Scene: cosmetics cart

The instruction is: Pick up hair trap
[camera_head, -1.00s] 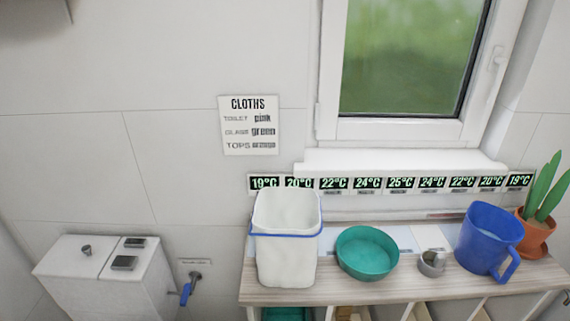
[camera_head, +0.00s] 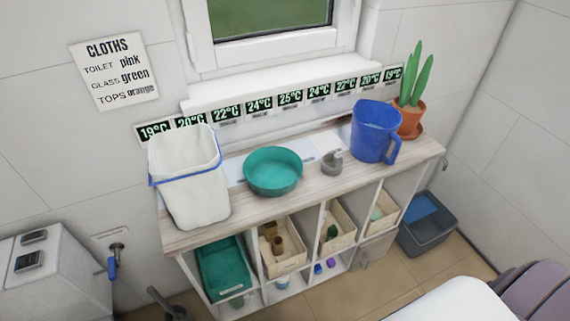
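A small grey, cup-like object (camera_head: 331,163) stands on the wooden top of the shelf unit (camera_head: 300,200), between the green bowl and the blue jug. It may be the hair trap, but it is too small to tell for sure. No other thing is clearly a hair trap. Neither of my grippers is in view.
On the same top stand a white bucket (camera_head: 192,185), a green bowl (camera_head: 272,172), a blue jug (camera_head: 375,132) and a potted cactus (camera_head: 410,117). Cubbies below hold bins, including a green one (camera_head: 222,266). A grey bin (camera_head: 428,228) stands on the floor at right.

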